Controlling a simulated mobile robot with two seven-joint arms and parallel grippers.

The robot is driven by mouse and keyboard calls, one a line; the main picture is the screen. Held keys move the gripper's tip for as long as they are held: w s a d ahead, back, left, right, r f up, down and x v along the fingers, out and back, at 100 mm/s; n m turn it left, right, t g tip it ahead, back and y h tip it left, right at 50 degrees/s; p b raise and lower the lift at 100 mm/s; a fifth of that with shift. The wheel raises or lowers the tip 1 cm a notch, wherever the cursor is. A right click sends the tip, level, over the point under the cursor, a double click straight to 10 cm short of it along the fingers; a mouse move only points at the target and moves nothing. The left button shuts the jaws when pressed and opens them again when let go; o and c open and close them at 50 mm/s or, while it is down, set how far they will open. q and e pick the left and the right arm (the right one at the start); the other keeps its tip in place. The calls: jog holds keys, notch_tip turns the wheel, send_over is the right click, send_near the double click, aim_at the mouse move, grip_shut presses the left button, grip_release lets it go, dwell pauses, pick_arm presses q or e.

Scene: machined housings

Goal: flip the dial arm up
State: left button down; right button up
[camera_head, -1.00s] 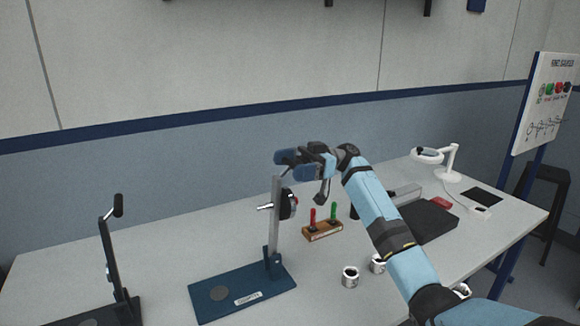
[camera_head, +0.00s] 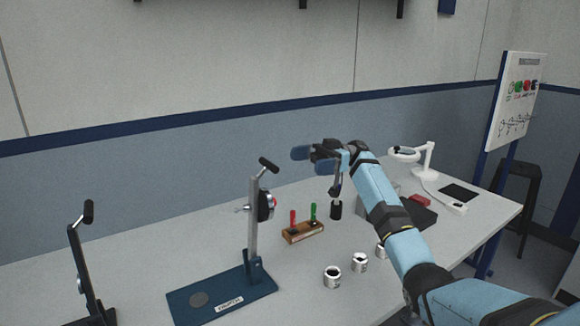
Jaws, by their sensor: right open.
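A dial stand with a blue base (camera_head: 190,305) stands on the table at the lower middle. The arm stands nearly vertical. My right gripper (camera_head: 312,158) is open and empty, above and to the right of the dial, apart from the grip in the picture. Its blue finger pads point left. My left gripper is out of view.
A second dark stand with a black grip (camera_head: 88,212) is at the left edge. A wooden block (camera_head: 303,233) holds a red and a green tool. A white magnifier lamp (camera_head: 425,160) is at the back right.

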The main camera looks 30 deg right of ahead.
jog(key=shift+d+f, duration=0.1)
jog(key=shift+d, duration=1.25)
